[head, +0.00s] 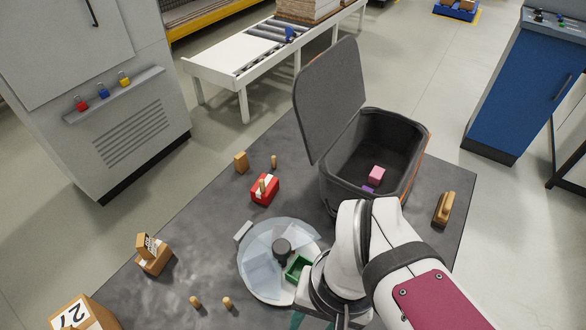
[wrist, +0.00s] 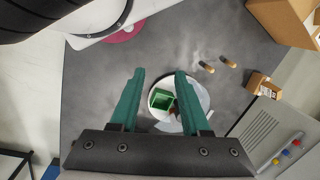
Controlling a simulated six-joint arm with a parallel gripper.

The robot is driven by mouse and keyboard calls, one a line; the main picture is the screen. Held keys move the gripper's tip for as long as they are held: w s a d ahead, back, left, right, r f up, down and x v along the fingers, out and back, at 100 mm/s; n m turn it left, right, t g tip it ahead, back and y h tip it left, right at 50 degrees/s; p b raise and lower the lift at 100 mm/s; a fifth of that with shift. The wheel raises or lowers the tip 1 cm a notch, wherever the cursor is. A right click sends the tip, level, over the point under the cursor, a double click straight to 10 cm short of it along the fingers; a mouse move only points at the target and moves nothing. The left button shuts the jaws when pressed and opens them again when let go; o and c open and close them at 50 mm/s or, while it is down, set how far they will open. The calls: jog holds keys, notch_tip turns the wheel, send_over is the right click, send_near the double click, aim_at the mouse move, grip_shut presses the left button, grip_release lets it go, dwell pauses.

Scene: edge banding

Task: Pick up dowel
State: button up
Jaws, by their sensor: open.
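Two small wooden dowels, the left one (head: 195,302) and the right one (head: 228,303), stand on the dark mat near the front in the head view. Two dowels also show in the wrist view, one (wrist: 206,67) nearer my gripper and one (wrist: 228,62) farther right. Another dowel (head: 273,162) stands farther back, and one (head: 262,187) is at the red block (head: 265,193). My gripper (wrist: 160,73) is open and empty, its teal fingers spread above the scene, with the dowels to the right of them. In the head view my arm hides most of it.
A clear round disc (head: 262,262) with a green bin (head: 298,268) lies near my arm. A dark open-lidded container (head: 340,190) stands behind. The mat between disc and blocks is mostly clear.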

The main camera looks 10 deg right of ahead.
jog(key=shift+o, duration=0.5)
jog(key=n+h, duration=0.2)
jog(key=n, duration=3.2)
send_over(226, 299)
notch_tip(226, 299, down, 5)
notch_tip(226, 299, down, 16)
jog(key=shift+r, duration=0.15)
grip_shut()
